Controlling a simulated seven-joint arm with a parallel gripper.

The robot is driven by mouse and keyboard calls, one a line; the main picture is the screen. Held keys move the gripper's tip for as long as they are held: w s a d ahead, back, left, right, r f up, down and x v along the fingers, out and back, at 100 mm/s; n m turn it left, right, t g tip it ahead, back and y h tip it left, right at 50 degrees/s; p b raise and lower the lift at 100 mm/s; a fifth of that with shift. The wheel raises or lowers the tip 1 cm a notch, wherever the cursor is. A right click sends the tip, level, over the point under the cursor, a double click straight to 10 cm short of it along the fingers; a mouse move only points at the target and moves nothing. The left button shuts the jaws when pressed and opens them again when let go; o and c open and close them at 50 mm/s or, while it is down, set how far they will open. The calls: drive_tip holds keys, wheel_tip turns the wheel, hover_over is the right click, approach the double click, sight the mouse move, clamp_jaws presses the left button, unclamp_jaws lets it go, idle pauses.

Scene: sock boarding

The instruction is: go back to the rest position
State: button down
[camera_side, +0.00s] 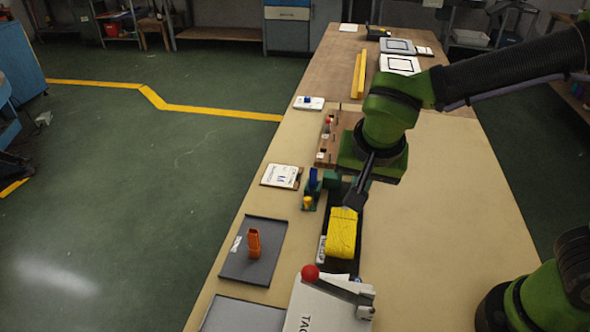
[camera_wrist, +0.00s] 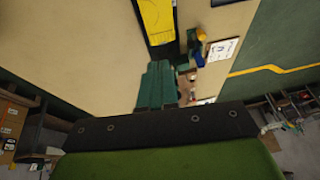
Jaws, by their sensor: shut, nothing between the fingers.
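A yellow sock-like piece (camera_side: 341,233) lies over a dark, narrow stand in the middle of the table in the side view. Its yellow surface also shows at the top of the wrist view (camera_wrist: 157,20). My gripper (camera_side: 353,200) points down with its dark fingers close together and empty. In the side view the fingertips appear right by the far end of the yellow piece; I cannot tell whether they touch it.
An orange piece (camera_side: 254,243) stands on a grey tray (camera_side: 272,262) at the left edge. A red-knobbed lever (camera_side: 310,273) is at the front. A white card (camera_side: 281,176), a blue and green fixture (camera_side: 313,187) and yellow bars (camera_side: 358,75) lie further back. The right of the table is clear.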

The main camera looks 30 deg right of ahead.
drive_tip(key=shift+s+a+r, duration=0.2)
drive_tip(key=shift+s+r, duration=0.05)
drive_tip(key=shift+r, duration=0.1)
drive_tip(key=s+d+r+n+t+y, duration=0.1)
drive_tip(key=s+d+r+n+y, duration=0.1)
drive_tip(key=d, duration=0.4)
drive_tip(key=s+d+r+n+t+y, duration=0.2)
drive_tip(key=s+d+r+n, duration=0.1)
drive_tip(key=s+d, duration=0.2)
drive_tip(key=shift+s+d+r, duration=0.25)
drive_tip(key=shift+d, duration=0.55)
idle(0.7)
